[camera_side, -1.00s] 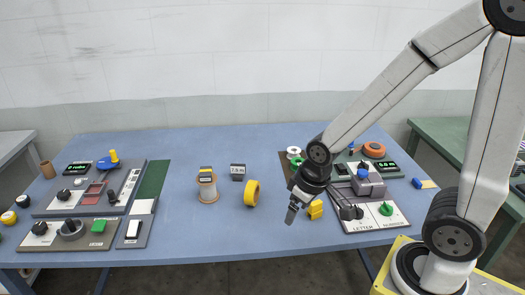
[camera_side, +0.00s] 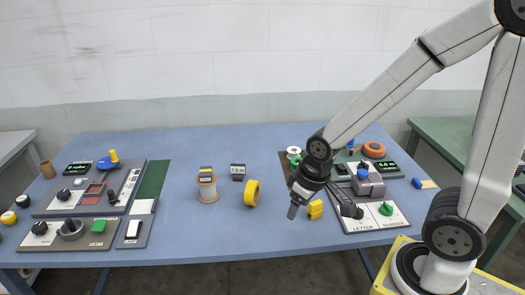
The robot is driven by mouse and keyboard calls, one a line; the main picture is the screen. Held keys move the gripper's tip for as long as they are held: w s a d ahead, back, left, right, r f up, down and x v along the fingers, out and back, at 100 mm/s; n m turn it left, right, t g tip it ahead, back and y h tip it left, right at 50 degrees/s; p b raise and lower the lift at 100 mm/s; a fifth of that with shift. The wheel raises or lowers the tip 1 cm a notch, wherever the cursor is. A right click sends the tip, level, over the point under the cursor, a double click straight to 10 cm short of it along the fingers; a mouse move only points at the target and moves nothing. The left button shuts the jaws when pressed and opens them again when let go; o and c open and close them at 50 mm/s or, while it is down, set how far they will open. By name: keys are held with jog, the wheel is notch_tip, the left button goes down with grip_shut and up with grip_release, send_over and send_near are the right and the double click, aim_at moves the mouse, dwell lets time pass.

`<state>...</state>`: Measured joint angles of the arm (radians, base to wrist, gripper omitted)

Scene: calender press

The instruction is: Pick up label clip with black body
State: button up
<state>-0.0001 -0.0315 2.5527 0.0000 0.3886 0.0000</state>
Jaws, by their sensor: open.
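A small dark block with a white label band (camera_side: 238,172), which looks like the black-bodied label clip, stands on the blue table near the middle. My gripper (camera_side: 293,211) hangs over the table to the right of the clip and nearer the camera, clearly apart from it. It is open, seen nearly edge-on, and nothing shows between its fingers.
A spool (camera_side: 207,189) with a yellow-and-dark labelled piece on top stands left of the clip. Yellow blocks (camera_side: 315,210) sit beside my gripper. Control panels (camera_side: 93,192) fill the left; the front middle is clear.

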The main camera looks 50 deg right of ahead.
jog(key=shift+w+v, duration=0.45)
jog(key=shift+v, duration=1.6)
jog(key=m+t+y, duration=0.8)
jog(key=m, duration=2.1)
send_over(242, 165)
jog(key=s+d, duration=0.3)
jog(key=s, duration=0.2)
jog(key=shift+t, duration=0.3)
notch_tip(242, 165, down, 14)
jog(key=shift+w+d+r, duration=0.1)
jog(key=shift+r, duration=0.05)
jog(key=shift+f, duration=0.5)
jog(key=shift+x, duration=1.35)
jog(key=shift+x, duration=2.55)
